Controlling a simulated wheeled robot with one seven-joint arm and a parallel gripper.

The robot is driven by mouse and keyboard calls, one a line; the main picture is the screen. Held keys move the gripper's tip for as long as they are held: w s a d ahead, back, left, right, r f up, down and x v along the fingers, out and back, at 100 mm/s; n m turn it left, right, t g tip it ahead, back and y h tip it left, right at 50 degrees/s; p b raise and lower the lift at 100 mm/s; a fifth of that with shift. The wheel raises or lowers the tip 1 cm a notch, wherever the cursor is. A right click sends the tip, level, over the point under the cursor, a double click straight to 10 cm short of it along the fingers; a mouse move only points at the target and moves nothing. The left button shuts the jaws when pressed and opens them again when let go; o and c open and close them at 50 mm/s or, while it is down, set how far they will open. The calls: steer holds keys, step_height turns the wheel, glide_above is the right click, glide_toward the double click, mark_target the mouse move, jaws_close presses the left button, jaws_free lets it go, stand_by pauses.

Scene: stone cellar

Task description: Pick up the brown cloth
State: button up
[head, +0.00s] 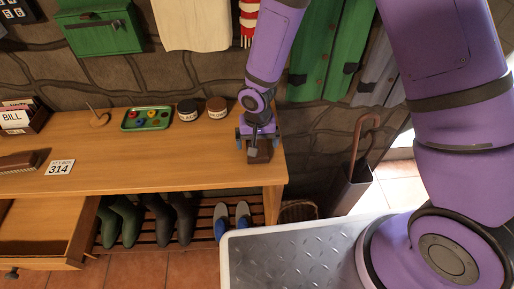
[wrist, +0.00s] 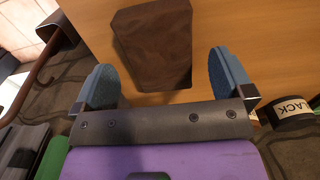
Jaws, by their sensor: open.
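The brown cloth (wrist: 152,45) lies on the wooden table as a dark brown folded piece. In the wrist view it is just ahead of and between the two blue fingers of my gripper (wrist: 162,82). The fingers are apart with nothing held between them. In the head view my gripper (head: 257,140) is over the right end of the table (head: 110,190), and the cloth (head: 259,155) shows just below it, partly hidden. I cannot tell whether the fingertips touch the cloth or the tabletop.
A green tray (head: 147,119) and two jars (head: 187,110) (head: 217,107) stand left of my gripper. A 314 card (head: 60,167) lies further left. An open drawer (head: 40,228) juts out front left. Boots and slippers (head: 233,218) sit on the rack below. An umbrella stand (head: 350,187) is at right.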

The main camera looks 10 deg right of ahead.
steer(key=shift+f, duration=1.2)
steer(key=c, duration=1)
steer(key=shift+r, duration=0.2)
